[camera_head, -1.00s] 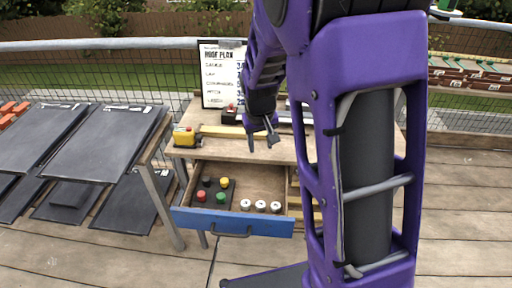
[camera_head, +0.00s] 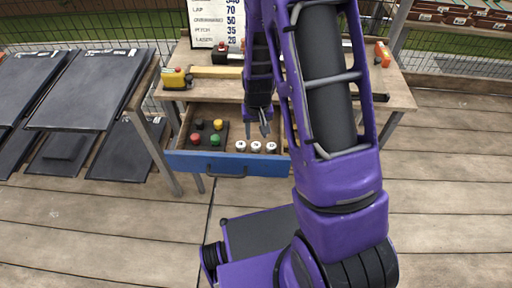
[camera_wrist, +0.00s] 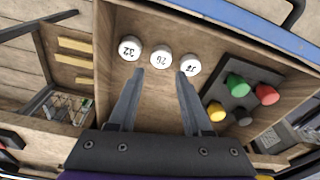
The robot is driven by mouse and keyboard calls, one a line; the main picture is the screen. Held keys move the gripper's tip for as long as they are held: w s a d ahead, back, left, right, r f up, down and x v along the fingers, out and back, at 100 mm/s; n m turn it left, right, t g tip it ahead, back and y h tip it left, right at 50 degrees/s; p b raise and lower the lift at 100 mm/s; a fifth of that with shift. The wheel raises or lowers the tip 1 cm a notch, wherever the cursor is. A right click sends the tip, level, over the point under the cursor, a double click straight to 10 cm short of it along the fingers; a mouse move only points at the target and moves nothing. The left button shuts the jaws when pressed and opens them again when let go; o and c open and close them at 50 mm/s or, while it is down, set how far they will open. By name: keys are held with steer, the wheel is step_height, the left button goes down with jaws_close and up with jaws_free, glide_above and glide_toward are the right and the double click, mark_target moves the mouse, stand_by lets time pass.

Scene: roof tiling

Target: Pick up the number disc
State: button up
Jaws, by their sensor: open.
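Three white number discs stand in a row in the open drawer. In the wrist view they are the disc marked 32 (camera_wrist: 130,47), the middle disc that seems to read 26 (camera_wrist: 161,53), and the disc that seems to read 38 (camera_wrist: 190,64). The row also shows in the head view, with its middle disc (camera_head: 256,146). My gripper (camera_wrist: 157,75) is open and empty, its fingertips just short of the middle disc and on either side of it in the wrist view. In the head view my gripper (camera_head: 257,133) hangs over the drawer, right above the discs.
The blue-fronted drawer (camera_head: 190,161) also holds a dark block with red, green, yellow and black knobs (camera_wrist: 240,96). The workbench (camera_head: 290,92) above carries a yellow box (camera_head: 174,78) and an orange tool (camera_head: 382,54). Dark panels (camera_head: 90,90) stand at left.

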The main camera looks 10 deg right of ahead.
mark_target(256, 145)
step_height(256, 145, down, 5)
steer(key=shift+f+b, duration=0.15)
steer(key=shift+b, duration=0.35)
jaws_close()
